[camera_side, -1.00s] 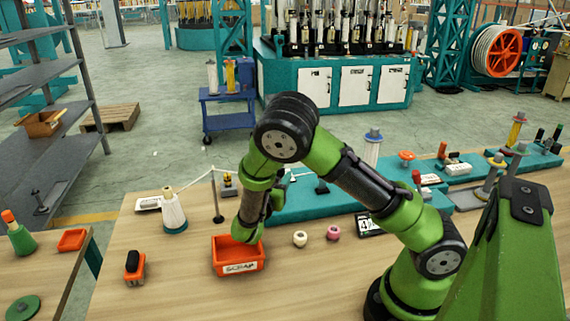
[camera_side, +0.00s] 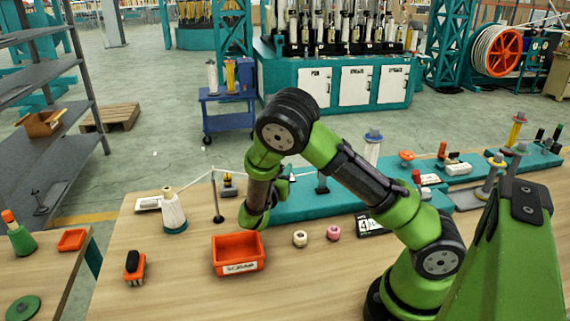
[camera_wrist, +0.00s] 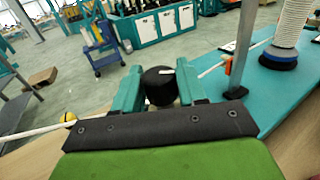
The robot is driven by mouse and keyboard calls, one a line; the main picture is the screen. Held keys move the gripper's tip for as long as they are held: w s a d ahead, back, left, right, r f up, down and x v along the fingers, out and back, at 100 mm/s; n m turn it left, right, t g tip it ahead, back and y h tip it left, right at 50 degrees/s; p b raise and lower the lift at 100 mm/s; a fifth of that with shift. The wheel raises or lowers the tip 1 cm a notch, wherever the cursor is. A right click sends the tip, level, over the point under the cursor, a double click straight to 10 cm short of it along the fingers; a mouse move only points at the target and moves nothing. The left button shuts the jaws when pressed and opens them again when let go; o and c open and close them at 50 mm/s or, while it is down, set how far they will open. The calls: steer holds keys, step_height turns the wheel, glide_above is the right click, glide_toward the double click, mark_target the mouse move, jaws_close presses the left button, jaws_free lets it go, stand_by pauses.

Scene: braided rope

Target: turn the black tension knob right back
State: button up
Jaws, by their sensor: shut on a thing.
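The black tension knob (camera_wrist: 160,88) shows in the wrist view, with a white mark on its top pointing right. My gripper (camera_wrist: 161,82) is shut on it, one teal finger on each side. The knob's lower part is hidden behind the hand. In the side view my wrist stands beyond the orange scrap bin, at the front left of the teal board (camera_side: 310,205); the knob and fingertips are hidden there.
A white rope (camera_wrist: 40,129) runs past on both sides of the knob. The scrap bin (camera_side: 238,254) sits close below my wrist in the side view.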

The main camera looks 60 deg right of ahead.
steer(key=shift+n+t, duration=0.3)
steer(key=shift+t, duration=0.1)
steer(key=shift+s+n+t+y, duration=0.1)
steer(key=shift+n+t+y, duration=1.25)
steer(key=shift+t, duration=0.5)
steer(key=shift+n+t+y, duration=1.25)
steer(key=shift+n+t, duration=0.2)
steer(key=shift+t, duration=0.4)
steer(key=o, duration=0.9)
